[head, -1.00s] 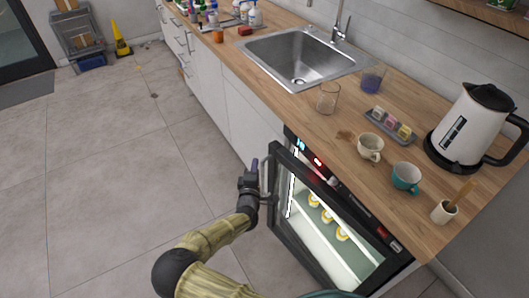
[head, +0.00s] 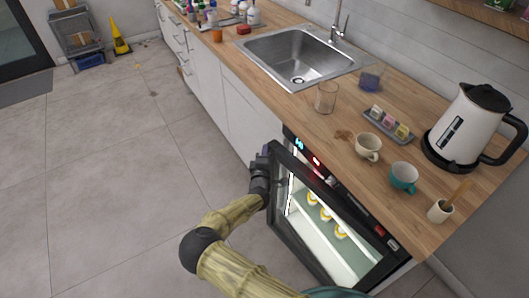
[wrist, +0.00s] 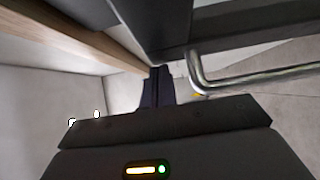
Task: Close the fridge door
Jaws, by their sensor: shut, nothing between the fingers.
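The small under-counter fridge stands partly open, with its black-framed glass door (head: 283,232) swung out from the lit interior (head: 318,222). My gripper (head: 264,155) is shut and empty, up against the door's free upper-left edge in the head view; I cannot tell whether it touches. In the wrist view the closed fingers (wrist: 157,76) point along the underside of a dark frame, just left of the bent metal door handle (wrist: 204,82). In the head view the gripper hides the handle.
Cups with yellow tops (head: 326,214) stand on the fridge shelf. The wooden counter (head: 300,115) above holds a glass (head: 326,97), mugs (head: 368,147) and a kettle (head: 470,125). The floor (head: 120,180) left of the fridge is clear.

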